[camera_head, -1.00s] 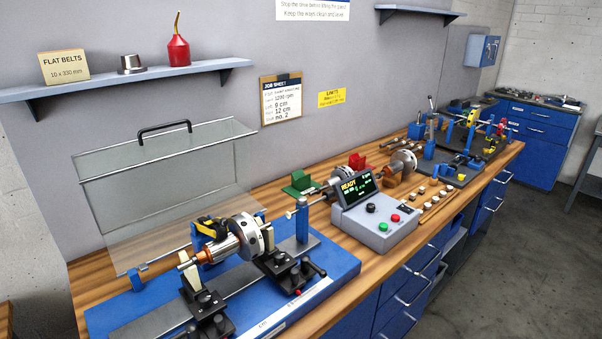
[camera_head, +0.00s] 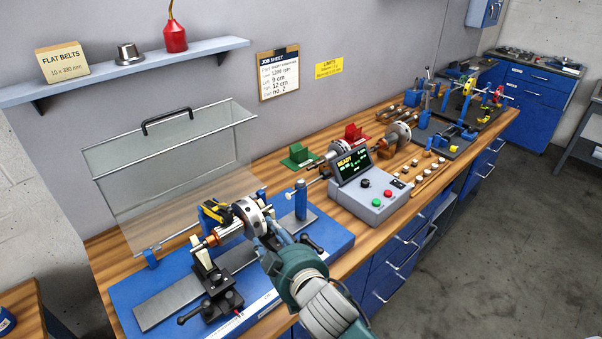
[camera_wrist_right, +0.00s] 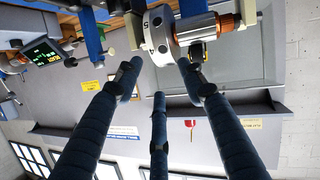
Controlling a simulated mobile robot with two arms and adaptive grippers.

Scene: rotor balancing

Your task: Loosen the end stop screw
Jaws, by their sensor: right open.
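The balancing machine has a blue bed (camera_head: 330,243) and carries a rotor with a numbered silver disc (camera_head: 250,217) and copper windings (camera_head: 227,234). A blue post (camera_head: 301,203) stands at the bed's right end, with a small pale tip beside its top. It also shows upside down in the wrist view (camera_wrist_right: 92,38). I cannot tell for certain which small part is the end stop screw. My right gripper (camera_head: 270,238) is open and empty, just in front of the disc and left of the post. Its three dark fingers (camera_wrist_right: 159,85) spread below the rotor in the wrist view. My left gripper is out of view.
A clear guard (camera_head: 175,155) stands behind the machine. A grey control box (camera_head: 375,205) reading READY sits to the right. Small weights (camera_head: 415,163) lie beyond it. A black clamp support (camera_head: 215,290) stands at the front left. The floor at right is clear.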

